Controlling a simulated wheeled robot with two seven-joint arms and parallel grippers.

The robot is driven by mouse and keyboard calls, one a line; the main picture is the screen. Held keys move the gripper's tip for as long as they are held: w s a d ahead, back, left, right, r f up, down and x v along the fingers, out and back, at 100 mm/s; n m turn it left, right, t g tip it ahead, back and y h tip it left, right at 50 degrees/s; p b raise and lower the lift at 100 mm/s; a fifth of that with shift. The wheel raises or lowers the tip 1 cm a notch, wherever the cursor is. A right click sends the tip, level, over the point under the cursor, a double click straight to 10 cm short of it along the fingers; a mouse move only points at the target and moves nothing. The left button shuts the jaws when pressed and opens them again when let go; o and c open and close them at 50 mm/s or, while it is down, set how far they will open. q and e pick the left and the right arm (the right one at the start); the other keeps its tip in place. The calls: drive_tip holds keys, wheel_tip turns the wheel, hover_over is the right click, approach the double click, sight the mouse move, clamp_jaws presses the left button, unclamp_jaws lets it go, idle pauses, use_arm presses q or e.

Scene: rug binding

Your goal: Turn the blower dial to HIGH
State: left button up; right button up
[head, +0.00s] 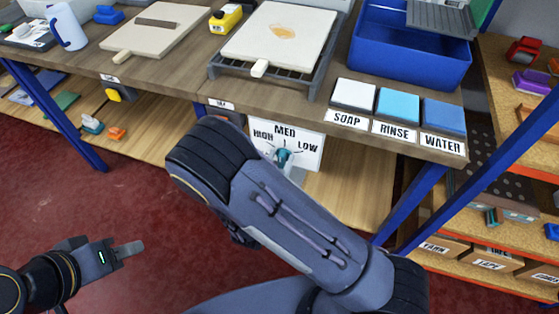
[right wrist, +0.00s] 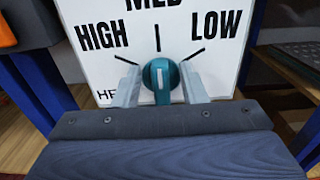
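The blower dial is a teal knob (head: 283,155) on a white panel (head: 308,152) marked HIGH, MED and LOW, under the table's front edge. In the right wrist view the knob (right wrist: 160,82) has a white pointer line that stands nearly upright, toward the MED mark. My right gripper (right wrist: 160,86) has one finger on each side of the knob, and the knob fills the gap between the fingertips. In the head view my right arm hides most of this gripper. My left gripper (head: 130,249) hangs low over the red floor, away from everything, seen side-on.
The tabletop (head: 190,66) above holds white boards, a blue bin (head: 410,50) and SOAP, RINSE and WATER pads. A blue table leg (head: 405,205) stands right of the panel. Shelves with boxes (head: 490,255) are further right. The floor at left is clear.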

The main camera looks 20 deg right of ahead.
clamp_jaws()
drive_tip(key=shift+n, duration=0.4)
drive_tip(key=shift+a+n+p, duration=0.15)
drive_tip(key=shift+n+p, duration=0.7)
drive_tip(key=shift+n, duration=0.15)
drive_tip(key=shift+w+a+f+n+p, duration=0.15)
drive_tip(key=shift+n+p, duration=0.45)
drive_tip(key=shift+n, duration=0.9)
drive_tip(key=shift+w+a+f+n+p, duration=0.1)
drive_tip(key=shift+n+p, duration=0.55)
drive_tip(key=shift+n, duration=0.85)
drive_tip(key=shift+w+a+f+n+p, duration=0.15)
drive_tip(key=shift+n+p, duration=0.45)
drive_tip(key=shift+n, duration=0.9)
drive_tip(key=shift+s, duration=0.1)
